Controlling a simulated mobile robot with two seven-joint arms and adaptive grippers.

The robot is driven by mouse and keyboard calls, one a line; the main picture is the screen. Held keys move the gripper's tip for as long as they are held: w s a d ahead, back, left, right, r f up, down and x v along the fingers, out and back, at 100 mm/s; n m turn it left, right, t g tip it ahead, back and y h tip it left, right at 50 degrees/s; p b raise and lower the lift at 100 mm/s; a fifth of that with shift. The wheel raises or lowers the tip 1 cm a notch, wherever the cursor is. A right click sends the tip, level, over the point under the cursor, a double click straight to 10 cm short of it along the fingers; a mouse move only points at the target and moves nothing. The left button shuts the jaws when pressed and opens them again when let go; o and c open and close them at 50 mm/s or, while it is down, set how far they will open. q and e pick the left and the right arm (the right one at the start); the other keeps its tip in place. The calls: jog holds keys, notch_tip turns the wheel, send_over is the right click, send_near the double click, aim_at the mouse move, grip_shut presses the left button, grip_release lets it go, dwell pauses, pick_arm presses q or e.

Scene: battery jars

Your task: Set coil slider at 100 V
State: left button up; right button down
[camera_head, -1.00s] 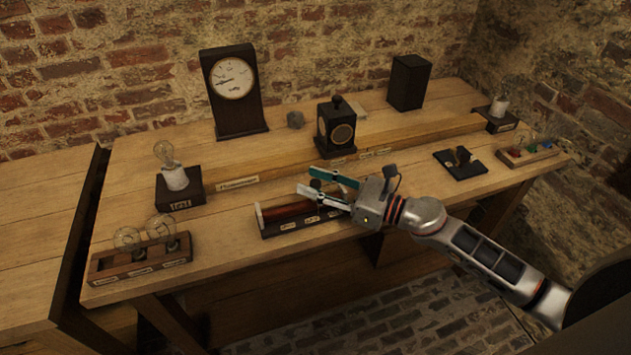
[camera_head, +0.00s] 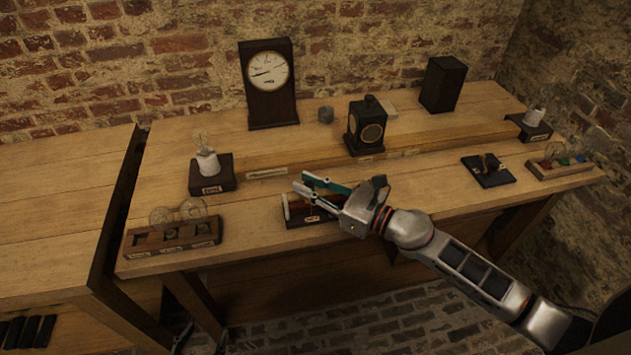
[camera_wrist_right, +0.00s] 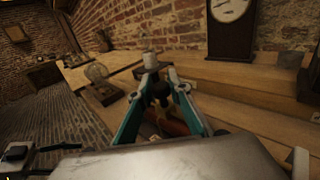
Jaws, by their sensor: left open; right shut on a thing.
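The coil (camera_head: 300,206) is a reddish-brown cylinder on a dark base with small pale labels, near the bench's front edge. My right gripper (camera_head: 304,184) reaches over it from the right and hides its right part. In the wrist view, the teal fingers of my right gripper (camera_wrist_right: 160,88) close around the coil slider's dark knob (camera_wrist_right: 161,91), with the coil (camera_wrist_right: 172,124) below. The label values are too small to read. A small tip of my left gripper (camera_head: 182,336) shows at the bottom edge, low by the bench leg, away from the coil.
A dial meter (camera_head: 268,72) stands at the back, its needle toward the left. A lamp on a block (camera_head: 211,173) and a bulb rack (camera_head: 173,236) stand left of the coil. A dark lantern-like box (camera_head: 366,126) stands behind. A switch (camera_head: 488,170) lies to the right.

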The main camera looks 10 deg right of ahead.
jog(key=c, duration=1.9)
grip_release()
jog(key=v, duration=1.2)
jog(key=shift+s, duration=0.1)
jog(key=shift+r, duration=0.1)
